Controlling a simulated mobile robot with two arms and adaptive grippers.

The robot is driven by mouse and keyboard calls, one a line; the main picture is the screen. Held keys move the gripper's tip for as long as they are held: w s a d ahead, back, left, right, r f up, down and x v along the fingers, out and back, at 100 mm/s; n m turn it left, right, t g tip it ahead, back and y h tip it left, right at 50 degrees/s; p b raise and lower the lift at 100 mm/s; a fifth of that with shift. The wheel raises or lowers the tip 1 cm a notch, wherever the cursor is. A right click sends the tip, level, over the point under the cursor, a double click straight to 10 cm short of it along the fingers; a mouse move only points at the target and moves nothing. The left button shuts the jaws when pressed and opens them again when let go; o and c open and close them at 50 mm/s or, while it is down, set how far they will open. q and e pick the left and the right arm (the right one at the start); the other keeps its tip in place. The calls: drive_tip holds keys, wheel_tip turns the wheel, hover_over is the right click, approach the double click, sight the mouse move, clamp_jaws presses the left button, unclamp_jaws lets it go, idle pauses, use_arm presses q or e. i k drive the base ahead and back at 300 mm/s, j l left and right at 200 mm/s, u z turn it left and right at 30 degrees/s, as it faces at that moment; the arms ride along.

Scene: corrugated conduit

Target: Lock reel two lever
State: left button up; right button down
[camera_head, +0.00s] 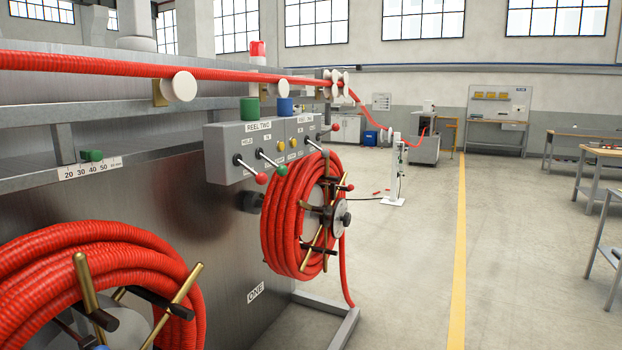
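A grey control box (222,151) is mounted on the side of the metal machine. Its left part carries a "REEL TWO" label (258,127). Below that label is a lever with a red ball end (261,178), slanting down to the right. Beside it is a lever with a green ball end (282,170), also slanting down to the right. The near reel of red corrugated conduit (90,245) fills the lower left and is cut off by the frame. The far reel (285,220) hangs beyond the box, near a "ONE" label (256,291). Neither of my grippers is in view.
Red conduit (110,66) runs along the top rail past a white roller (180,87). A green slider (92,155) sits above a scale. Brass bars (86,283) stick out from the near reel. The floor (405,270) right of the machine is clear, with workbenches (590,150) farther right.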

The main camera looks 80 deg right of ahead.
sight(262, 178)
drive_tip(key=z, duration=2.5)
